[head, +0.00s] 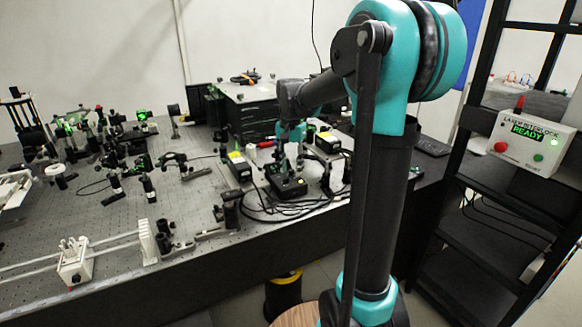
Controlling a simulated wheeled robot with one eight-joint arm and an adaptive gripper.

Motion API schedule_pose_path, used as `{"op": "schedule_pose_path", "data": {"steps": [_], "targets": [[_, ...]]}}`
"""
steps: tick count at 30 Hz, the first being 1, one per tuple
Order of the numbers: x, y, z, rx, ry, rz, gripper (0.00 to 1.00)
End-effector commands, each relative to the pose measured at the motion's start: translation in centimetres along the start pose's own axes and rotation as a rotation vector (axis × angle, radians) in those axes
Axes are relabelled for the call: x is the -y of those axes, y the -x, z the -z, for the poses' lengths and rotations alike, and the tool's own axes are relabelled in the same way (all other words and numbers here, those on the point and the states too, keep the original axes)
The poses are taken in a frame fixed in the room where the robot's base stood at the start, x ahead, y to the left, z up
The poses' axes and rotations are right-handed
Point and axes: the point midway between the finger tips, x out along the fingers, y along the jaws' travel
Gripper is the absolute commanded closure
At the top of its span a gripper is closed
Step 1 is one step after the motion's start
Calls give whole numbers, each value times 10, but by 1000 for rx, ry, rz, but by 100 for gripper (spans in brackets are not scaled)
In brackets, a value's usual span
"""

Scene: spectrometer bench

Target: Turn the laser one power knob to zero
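My gripper (285,172) points down at a small black box (291,191) on the bench, close above it or touching it. The box has a small yellow mark on its front. A knob on it cannot be made out, since the gripper covers its top. It is too small and dark to tell whether the fingers are open or shut. I cannot read any label that says which unit is laser one.
Black cables (262,207) loop on the perforated bench (110,225) around the box. Optics with green light (142,115) stand at the back left. A laser interlock box (530,143) reading READY is on the rack at right. A yellow-topped black bin (283,295) stands below the bench.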

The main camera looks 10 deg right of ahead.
Motion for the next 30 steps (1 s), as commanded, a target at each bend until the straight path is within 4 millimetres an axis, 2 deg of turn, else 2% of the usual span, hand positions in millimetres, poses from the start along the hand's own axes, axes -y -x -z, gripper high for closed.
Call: {"op": "schedule_pose_path", "data": {"steps": [5, 14, 23, 30], "targets": [[0, 0, 0, 0, 0, 0, 63], [0, 0, 0, 0, 0, 0, 100], [0, 0, 0, 0, 13, 0, 100], [0, 0, 0, 0, 108, 0, 100]]}}
